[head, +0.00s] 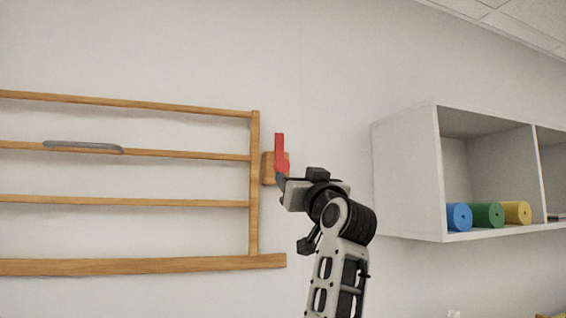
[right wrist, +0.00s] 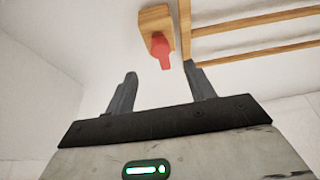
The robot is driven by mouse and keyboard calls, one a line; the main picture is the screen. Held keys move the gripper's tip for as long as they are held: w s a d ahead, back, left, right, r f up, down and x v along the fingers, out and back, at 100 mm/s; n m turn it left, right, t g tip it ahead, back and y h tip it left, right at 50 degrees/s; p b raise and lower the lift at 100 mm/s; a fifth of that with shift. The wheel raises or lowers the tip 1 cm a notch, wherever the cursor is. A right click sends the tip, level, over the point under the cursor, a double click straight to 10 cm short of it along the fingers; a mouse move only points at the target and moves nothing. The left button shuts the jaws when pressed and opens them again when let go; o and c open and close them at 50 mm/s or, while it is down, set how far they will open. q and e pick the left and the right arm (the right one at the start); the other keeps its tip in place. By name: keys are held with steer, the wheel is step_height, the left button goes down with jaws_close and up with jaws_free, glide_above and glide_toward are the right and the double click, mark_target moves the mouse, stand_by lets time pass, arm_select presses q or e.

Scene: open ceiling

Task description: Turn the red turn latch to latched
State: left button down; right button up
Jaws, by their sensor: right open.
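The red turn latch (head: 280,152) is on a small wooden block (head: 267,168) on the wall, at the right end of the wooden rail frame. In the head view its red bar points upright. In the right wrist view the latch (right wrist: 161,52) appears ahead of and between the fingers. My right gripper (head: 281,188) is at the lower part of the latch in the head view and hides some of it. In the right wrist view the right gripper (right wrist: 163,88) is open, with nothing between its fingers. Contact with the latch cannot be told. My left gripper is not in view.
The wooden rail frame (head: 254,190) spans the wall to the left, with a grey handle (head: 83,147) on one rail. A white wall shelf (head: 407,180) with blue, green and yellow rolls is on the right.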

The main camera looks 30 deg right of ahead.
mark_target(283, 168)
steer(key=p+x, duration=0.3)
steer(key=x, duration=0.5)
steer(key=shift+w+d+r, duration=0.2)
steer(key=shift+w+d, duration=0.05)
steer(key=shift+w, duration=0.45)
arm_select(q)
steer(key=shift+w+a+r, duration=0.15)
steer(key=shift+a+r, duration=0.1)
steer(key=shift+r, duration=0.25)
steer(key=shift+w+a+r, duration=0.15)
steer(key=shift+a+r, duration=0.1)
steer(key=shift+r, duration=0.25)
arm_select(e)
jaws_close()
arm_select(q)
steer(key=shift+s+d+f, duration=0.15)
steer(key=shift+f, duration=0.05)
